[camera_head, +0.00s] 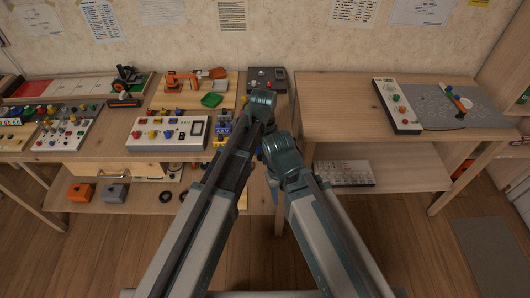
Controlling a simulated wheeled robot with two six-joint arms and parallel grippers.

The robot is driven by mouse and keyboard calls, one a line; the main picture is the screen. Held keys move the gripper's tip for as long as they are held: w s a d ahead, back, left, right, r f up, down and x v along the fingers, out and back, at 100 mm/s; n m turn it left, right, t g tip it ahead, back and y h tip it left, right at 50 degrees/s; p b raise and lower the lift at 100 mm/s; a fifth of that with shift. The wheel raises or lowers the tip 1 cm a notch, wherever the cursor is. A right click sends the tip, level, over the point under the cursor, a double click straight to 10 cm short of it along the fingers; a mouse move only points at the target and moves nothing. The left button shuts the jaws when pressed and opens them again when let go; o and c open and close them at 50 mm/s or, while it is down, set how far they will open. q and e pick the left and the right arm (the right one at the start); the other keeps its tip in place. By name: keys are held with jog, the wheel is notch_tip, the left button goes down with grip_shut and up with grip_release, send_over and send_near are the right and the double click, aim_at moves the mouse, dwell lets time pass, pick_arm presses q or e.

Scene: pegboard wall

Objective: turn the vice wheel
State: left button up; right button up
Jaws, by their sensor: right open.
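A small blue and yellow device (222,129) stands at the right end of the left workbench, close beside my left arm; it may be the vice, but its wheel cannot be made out. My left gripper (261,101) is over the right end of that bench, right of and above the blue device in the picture. Its fingers are hidden behind the arm's own links. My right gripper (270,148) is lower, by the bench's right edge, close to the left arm. It is open, and nothing shows held in it.
A white panel with coloured knobs (167,133) lies left of the blue device. An orange toy arm (187,79) and a dark control box (267,79) stand behind. The right table (335,105) has a bare left half, with a white button panel (398,106) further right.

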dwell(0.3)
pick_arm(q)
notch_tip(320, 180, up, 14)
jog(key=p, duration=1.4)
jog(key=shift+a, duration=0.15)
pick_arm(e)
notch_tip(320, 180, up, 14)
pick_arm(q)
jog(key=shift+f, duration=0.15)
pick_arm(e)
jog(key=shift+f, duration=0.1)
pick_arm(q)
jog(key=s+a+n, duration=0.3)
jog(key=s+n, duration=0.4)
jog(key=s, duration=0.1)
jog(key=s+a+n+y, duration=0.1)
jog(key=s+a+n, duration=0.2)
jog(key=s+n, duration=0.4)
jog(key=shift+s+a, duration=0.2)
jog(key=shift+s, duration=0.6)
pick_arm(e)
jog(key=w+a+n, duration=0.2)
jog(key=w+n, duration=0.5)
jog(key=w, duration=0.1)
jog(key=w+a+n+y, duration=0.1)
jog(key=w+a+n, duration=0.2)
jog(key=w+n, duration=0.4)
jog(key=shift+w+a, duration=0.15)
jog(key=shift+w, duration=0.7)
jog(key=shift+f, duration=0.15)
